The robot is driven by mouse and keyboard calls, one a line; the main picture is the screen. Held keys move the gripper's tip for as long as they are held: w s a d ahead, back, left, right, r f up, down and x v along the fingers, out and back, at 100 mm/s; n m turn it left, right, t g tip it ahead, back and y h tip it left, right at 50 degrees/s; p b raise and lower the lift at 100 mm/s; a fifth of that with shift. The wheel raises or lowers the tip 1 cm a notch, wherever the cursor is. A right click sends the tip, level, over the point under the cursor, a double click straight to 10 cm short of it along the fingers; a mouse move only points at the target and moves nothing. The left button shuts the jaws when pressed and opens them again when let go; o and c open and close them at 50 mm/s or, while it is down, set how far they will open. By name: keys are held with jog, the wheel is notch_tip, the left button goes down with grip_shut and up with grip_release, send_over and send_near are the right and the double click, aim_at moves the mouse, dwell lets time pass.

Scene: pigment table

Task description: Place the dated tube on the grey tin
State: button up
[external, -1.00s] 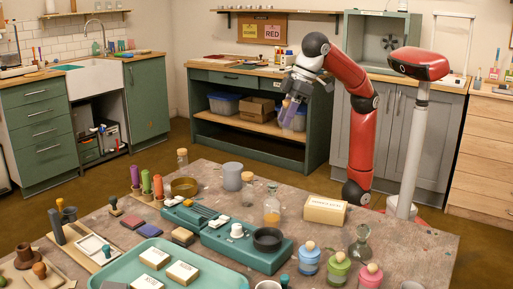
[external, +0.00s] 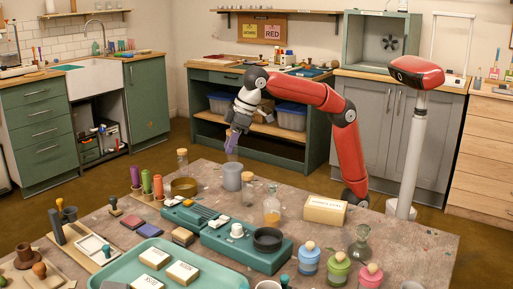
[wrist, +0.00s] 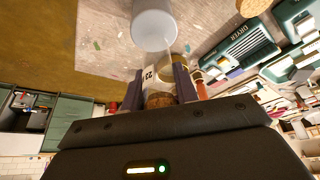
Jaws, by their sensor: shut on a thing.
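The dated tube (wrist: 150,76) is a corked tube with a pale label on which "22" can be read in the wrist view. My gripper (wrist: 155,90) is shut on it, with one purple finger on each side near the cork. The grey tin (external: 232,177) is a plain grey cylinder standing on the table. It also shows at the top of the wrist view, just beyond the tube. In the external view my gripper (external: 231,148) points down above the tin. I cannot tell whether the tube touches the tin.
A brass bowl (external: 184,187) stands left of the tin, with a corked jar (external: 182,158) behind it. Another corked jar (external: 248,190) stands close at the tin's right front. A green scale (external: 245,243) lies in front. The room above the table is clear.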

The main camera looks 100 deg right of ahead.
jog(key=shift+f, duration=0.8)
jog(key=shift+f, duration=0.2)
jog(key=o, duration=0.9)
jog(key=shift+o, duration=0.2)
jog(key=shift+r, duration=0.1)
jog(key=p+v, duration=0.3)
jog(key=v, duration=0.9)
jog(key=shift+r, duration=0.1)
